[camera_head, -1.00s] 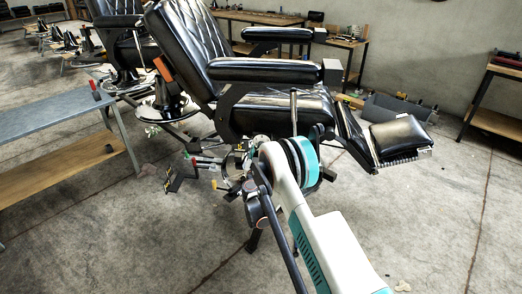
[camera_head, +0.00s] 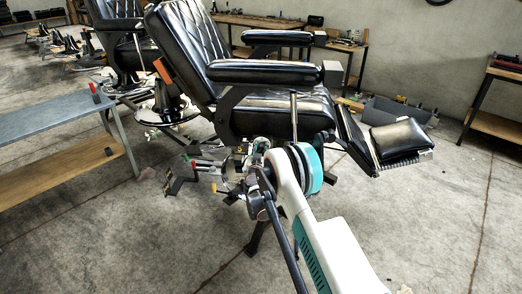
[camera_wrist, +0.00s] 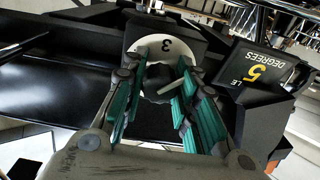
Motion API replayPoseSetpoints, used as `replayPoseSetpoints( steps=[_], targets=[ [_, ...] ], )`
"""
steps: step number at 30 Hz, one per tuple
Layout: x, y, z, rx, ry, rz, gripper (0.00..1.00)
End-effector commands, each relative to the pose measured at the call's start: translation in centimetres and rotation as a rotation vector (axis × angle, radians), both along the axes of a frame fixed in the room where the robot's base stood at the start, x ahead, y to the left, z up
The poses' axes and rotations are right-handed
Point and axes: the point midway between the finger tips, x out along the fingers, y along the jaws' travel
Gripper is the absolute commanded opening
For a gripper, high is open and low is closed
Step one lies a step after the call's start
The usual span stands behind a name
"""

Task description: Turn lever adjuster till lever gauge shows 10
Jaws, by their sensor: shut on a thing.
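In the wrist view my gripper (camera_wrist: 163,75) has its teal fingers on either side of a dark rounded knob, apparently the lever adjuster (camera_wrist: 159,82), and is shut on it. The fingers and shadow hide part of it. A white disc marked 3 (camera_wrist: 160,46) shows just behind the fingertips. To its right, the dark lever gauge (camera_wrist: 258,73) shows a yellow 5 above the word DEGREES; part of its label is cut off. In the head view the fingers are not clear behind my arm, beside the black barber chair (camera_head: 265,72).
A metal-topped table (camera_head: 50,118) stands at left, and a wooden bench (camera_head: 492,118) at far right. The chair's footrest (camera_head: 398,140) extends to the right. Small coloured-handled parts (camera_head: 190,165) lie left of my wrist. The concrete floor in front is mostly clear.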

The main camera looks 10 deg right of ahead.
Motion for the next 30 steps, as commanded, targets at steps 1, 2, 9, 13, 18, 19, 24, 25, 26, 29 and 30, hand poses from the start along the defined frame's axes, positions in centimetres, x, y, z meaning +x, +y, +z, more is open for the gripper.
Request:
replayPoseSetpoints(
  steps=[1, 2, 9, 13, 18, 19, 24, 25, 26, 29, 30],
  targets=[
    [0.01, 0.02, 0.0, -0.001, 0.0, 0.0, 0.03],
    [0.01, 0.02, 0.0, -0.002, 0.001, 0.0, 0.03],
    [0.01, 0.02, 0.0, -0.053, 0.018, 0.001, 0.03],
    [0.0, 0.01, 0.01, -0.121, 0.042, 0.001, 0.03],
    [0.0, -0.01, 0.01, -0.25, 0.086, 0.001, 0.03],
    [-0.01, -0.01, 0.01, -0.274, 0.094, 0.001, 0.03],
    [-0.02, -0.03, 0.02, -0.421, 0.145, 0.001, 0.03],
    [-0.02, -0.03, 0.02, -0.445, 0.154, 0.001, 0.03],
    [-0.02, -0.03, 0.02, -0.471, 0.162, 0.001, 0.03],
    [-0.02, -0.03, 0.02, -0.55, 0.19, 0.001, 0.03],
    [-0.03, -0.04, 0.02, -0.58, 0.2, 0.001, 0.03]
  ],
)
